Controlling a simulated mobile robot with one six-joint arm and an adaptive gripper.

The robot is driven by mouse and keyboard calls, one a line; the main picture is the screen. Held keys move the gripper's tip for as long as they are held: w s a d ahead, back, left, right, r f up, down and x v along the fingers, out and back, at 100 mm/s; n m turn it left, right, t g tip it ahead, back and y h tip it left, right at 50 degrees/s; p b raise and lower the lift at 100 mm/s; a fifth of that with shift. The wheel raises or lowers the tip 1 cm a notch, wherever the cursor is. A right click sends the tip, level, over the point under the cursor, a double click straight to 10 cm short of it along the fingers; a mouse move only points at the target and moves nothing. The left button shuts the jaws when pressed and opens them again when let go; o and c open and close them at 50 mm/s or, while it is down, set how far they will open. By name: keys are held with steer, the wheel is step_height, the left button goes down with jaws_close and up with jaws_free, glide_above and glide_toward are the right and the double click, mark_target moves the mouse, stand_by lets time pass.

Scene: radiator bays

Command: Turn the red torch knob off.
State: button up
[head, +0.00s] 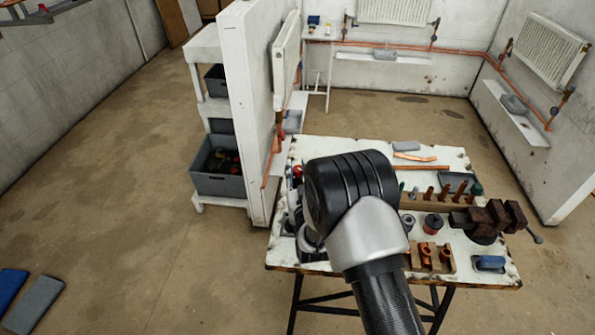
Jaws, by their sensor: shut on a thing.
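A small red piece (297,172) shows at the left edge of the workbench (330,147), just beside my black arm joint. It is too small and too covered to tell whether it is the torch knob or which way it is turned. The torch itself cannot be made out. My arm reaches over the front of the bench, and its big joint hides the bench's middle left. Grey and black parts show low at the left of that joint, but I cannot make out my gripper's fingers or what is between them.
A rusty vise (490,218) stands at the bench's right. Copper fittings (430,256), a wooden rack (440,199) of upright pieces and a blue block (489,263) lie near it. A white partition (245,110) stands close behind the bench's left. The floor at left is mostly clear.

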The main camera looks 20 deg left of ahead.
steer(key=shift+a+m+t+h+b, duration=0.1)
steer(key=shift+m+t+h+b, duration=0.2)
steer(key=shift+h+b, duration=0.15)
steer(key=shift+c, duration=0.5)
steer(key=shift+f+m+t+h+b, duration=0.15)
steer(key=shift+m+t+h+b, duration=0.15)
steer(key=shift+m+h+b, duration=0.45)
steer(key=m+h+b, duration=0.1)
steer(key=h, duration=0.1)
steer(key=m+t+h+b, duration=0.1)
steer(key=m+h+b, duration=0.1)
steer(key=h, duration=0.1)
steer(key=shift+a, duration=0.1)
steer(key=m+h+b, duration=0.1)
steer(key=m+h, duration=0.1)
steer(key=h, duration=0.2)
steer(key=m+g+h+b, duration=0.1)
steer(key=m+h+b, duration=0.1)
steer(key=m+h, duration=0.1)
steer(key=shift+h, duration=0.4)
steer(key=shift+m+g+h+b, duration=0.65)
steer(key=shift+m+h, duration=0.2)
steer(key=shift+h, duration=0.25)
steer(key=shift+g+h, duration=0.25)
steer(key=shift+h, duration=0.05)
steer(key=shift+r, duration=0.2)
steer(key=o, duration=1.1)
steer(key=shift+d, duration=0.2)
